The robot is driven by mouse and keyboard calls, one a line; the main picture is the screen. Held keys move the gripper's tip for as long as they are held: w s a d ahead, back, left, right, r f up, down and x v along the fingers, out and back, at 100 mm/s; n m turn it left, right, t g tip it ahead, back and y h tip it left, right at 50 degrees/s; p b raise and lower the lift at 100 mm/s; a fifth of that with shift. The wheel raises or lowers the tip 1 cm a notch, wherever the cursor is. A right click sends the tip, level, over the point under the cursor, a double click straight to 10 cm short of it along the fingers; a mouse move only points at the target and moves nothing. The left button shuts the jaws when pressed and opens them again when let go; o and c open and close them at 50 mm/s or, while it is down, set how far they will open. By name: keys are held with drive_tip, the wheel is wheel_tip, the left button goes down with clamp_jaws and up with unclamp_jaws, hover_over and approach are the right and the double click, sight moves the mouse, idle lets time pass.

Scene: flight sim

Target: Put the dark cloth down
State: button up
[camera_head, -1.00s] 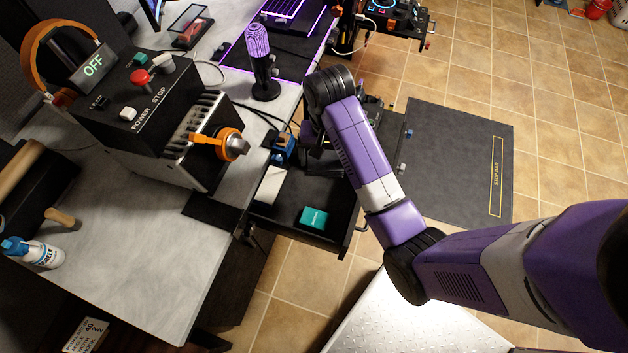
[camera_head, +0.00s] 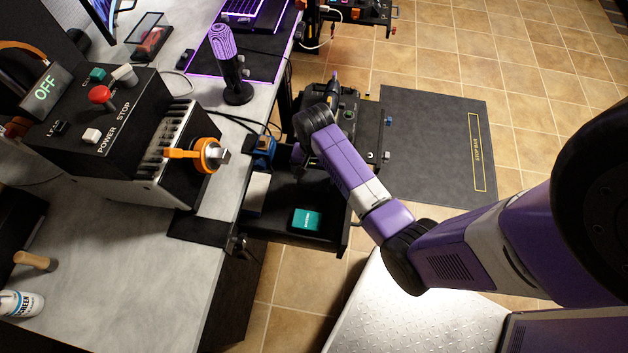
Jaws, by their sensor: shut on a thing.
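My arm reaches in from the right, and its black wrist bends down over the gap between the desk and a dark machine. My gripper (camera_head: 303,158) points down below the wrist, largely hidden by it and dark against the dark background. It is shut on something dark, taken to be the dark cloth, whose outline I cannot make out. A flat black piece (camera_head: 197,228) lies at the desk's edge below the control box; I cannot tell whether it is cloth or a mat.
The control box (camera_head: 110,125) with an orange-handled part (camera_head: 205,155) stands on the grey desk (camera_head: 110,270).

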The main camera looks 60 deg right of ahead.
sight(314, 184)
drive_tip(key=shift+f+b, duration=0.4)
drive_tip(key=shift+f, duration=2.55)
drive_tip(key=shift+f, duration=0.15)
drive_tip(key=o, duration=1.3)
drive_tip(key=shift+c, duration=0.2)
wheel_tip(314, 184, up, 12)
drive_tip(key=shift+r+p, duration=0.15)
drive_tip(key=shift+p, duration=0.7)
